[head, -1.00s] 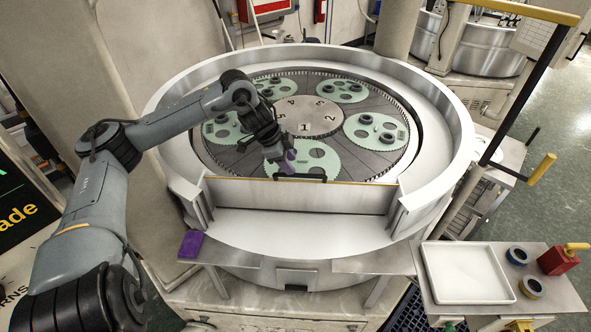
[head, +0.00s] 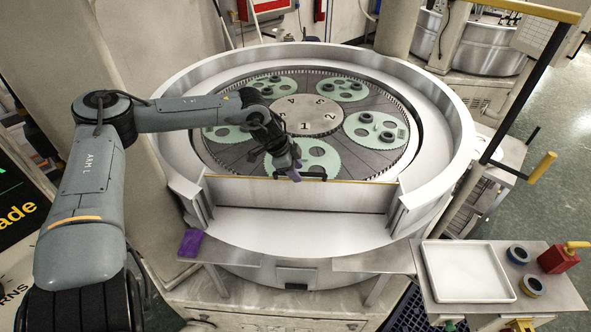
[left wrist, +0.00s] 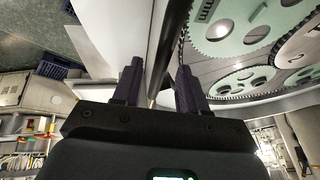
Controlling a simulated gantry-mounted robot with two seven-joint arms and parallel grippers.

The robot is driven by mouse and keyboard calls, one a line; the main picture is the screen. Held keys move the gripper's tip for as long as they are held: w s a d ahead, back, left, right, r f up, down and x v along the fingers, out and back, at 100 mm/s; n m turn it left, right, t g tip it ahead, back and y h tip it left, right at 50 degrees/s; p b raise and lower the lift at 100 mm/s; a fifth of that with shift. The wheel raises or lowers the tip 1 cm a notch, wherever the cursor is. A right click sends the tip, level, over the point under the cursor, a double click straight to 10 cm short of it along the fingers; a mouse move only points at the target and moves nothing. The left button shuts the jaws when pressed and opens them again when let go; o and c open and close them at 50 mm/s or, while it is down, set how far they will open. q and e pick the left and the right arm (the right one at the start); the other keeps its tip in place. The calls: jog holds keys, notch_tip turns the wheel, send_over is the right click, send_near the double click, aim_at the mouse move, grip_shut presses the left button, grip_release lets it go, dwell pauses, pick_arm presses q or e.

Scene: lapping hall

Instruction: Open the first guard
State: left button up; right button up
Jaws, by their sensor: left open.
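The first guard (head: 330,197) is a flat grey panel with a yellow top edge, standing closed across the front opening of the round machine. A black bar handle (head: 312,177) is fixed at the middle of its top edge. My left gripper (head: 294,174) is open at the left part of this handle, its purple-grey fingers pointing down and hiding some of it. In the left wrist view the two dark fingers (left wrist: 159,85) are apart, with the guard's edge and a dark bar (left wrist: 168,45) showing between and beyond them. I cannot tell whether they touch it. My right gripper is not in view.
Behind the guard lies the lapping plate (head: 300,118) with green toothed carriers, inside a raised metal rim (head: 455,130). A purple cloth or block (head: 190,244) lies on the left front ledge. A side shelf at right holds a white tray (head: 465,272), rings and a red box.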

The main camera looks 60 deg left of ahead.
pick_arm(q)
grip_shut()
dwell(0.3)
dwell(0.3)
